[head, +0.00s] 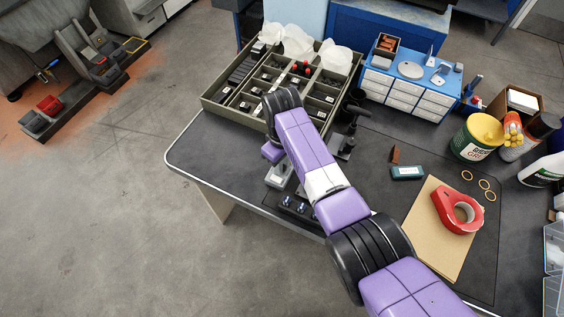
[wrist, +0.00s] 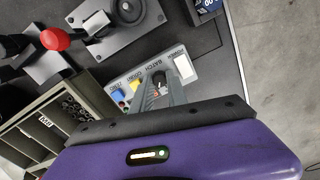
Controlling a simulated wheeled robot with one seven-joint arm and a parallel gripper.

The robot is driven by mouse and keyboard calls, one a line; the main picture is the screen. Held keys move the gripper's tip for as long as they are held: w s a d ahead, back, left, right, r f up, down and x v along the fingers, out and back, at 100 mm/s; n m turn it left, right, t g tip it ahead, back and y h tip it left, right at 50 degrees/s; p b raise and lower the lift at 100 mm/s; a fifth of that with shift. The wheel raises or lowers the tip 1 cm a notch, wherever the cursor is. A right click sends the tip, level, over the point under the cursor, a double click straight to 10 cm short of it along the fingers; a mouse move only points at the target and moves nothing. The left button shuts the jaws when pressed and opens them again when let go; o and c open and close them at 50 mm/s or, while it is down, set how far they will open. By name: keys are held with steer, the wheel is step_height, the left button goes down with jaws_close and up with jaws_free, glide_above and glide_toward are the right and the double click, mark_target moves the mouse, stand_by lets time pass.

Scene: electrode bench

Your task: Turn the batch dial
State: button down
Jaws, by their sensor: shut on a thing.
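The batch dial (wrist: 158,88) is a small dark knob on a pale grey control panel (wrist: 172,58), under the printed word BATCH in the wrist view. My gripper (wrist: 159,92) is shut on the dial, with a grey finger on each side of it. The fingers hide most of the knob, so I cannot tell its pointer's angle. In the head view the panel (head: 279,177) is partly hidden under my arm near the bench's front edge.
The panel also has a white power switch (wrist: 185,68), a yellow button (wrist: 134,85) and a blue button (wrist: 117,94). A divided tray (head: 222,109) stands behind. A red tape dispenser (head: 458,210) and cardboard (head: 425,222) lie to the right.

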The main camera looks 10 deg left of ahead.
steer(key=m, duration=0.4)
steer(key=shift+m, duration=0.3)
steer(key=shift+m+p, duration=0.3)
steer(key=shift+m, duration=1.6)
steer(key=c, duration=1.3)
jaws_free()
steer(key=shift+r, duration=3.9)
